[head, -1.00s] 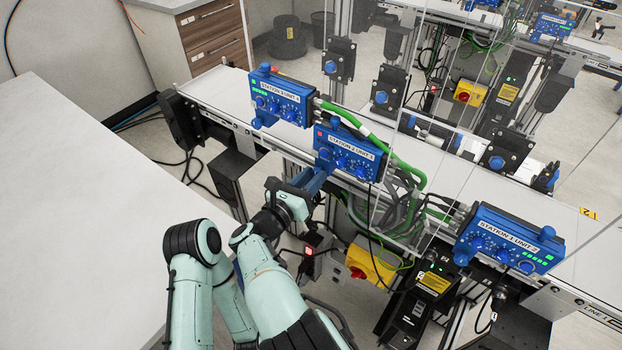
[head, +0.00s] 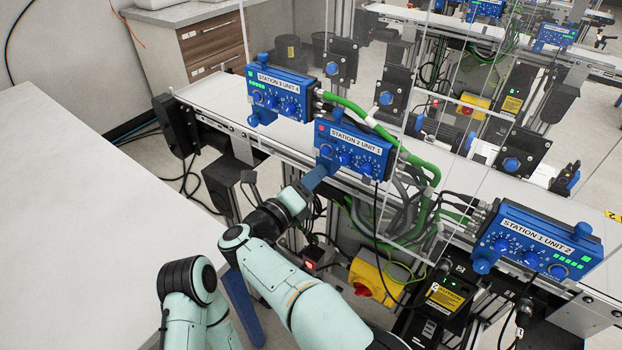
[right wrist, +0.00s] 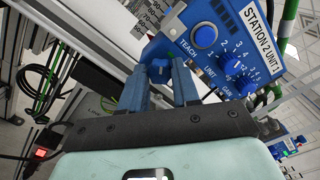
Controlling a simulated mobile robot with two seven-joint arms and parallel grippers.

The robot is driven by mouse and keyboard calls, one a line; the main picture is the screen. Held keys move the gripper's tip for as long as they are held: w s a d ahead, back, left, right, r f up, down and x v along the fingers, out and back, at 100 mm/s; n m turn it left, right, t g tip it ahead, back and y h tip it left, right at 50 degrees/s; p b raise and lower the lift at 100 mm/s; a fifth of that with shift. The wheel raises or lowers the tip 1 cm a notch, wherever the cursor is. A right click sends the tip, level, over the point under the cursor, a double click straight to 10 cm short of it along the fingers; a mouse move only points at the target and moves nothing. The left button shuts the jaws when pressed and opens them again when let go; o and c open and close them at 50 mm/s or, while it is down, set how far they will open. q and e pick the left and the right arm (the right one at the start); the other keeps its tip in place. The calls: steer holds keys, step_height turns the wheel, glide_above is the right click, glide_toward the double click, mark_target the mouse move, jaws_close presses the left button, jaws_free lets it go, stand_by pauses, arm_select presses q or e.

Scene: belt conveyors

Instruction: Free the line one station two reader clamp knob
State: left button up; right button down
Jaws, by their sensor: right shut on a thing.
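The station two reader is a blue box labelled STATION 2 UNIT 1 (head: 372,158), with a red light, on the near side of the belt; its front also shows in the right wrist view (right wrist: 232,45). Its small blue clamp knob (right wrist: 160,68) sits between the two blue fingers of my right gripper (right wrist: 162,86). In the head view my right gripper (head: 318,177) reaches up to the reader's lower left corner and hides the knob there. The fingers are shut on the knob. My left gripper is not seen.
Similar blue readers, STATION 3 UNIT 4 (head: 281,93) and STATION 1 UNIT 2 (head: 537,243), stand on either side. Green and grey cables (head: 425,205) hang right of the reader. A yellow switch box (head: 375,280) is below. A white table (head: 75,220) fills the left.

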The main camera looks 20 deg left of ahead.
steer(key=shift+w+r+n+p, duration=0.1)
steer(key=shift+n+p, duration=2.35)
steer(key=shift+n, duration=3.35)
steer(key=c, duration=0.8)
jaws_free()
steer(key=shift+d, duration=0.1)
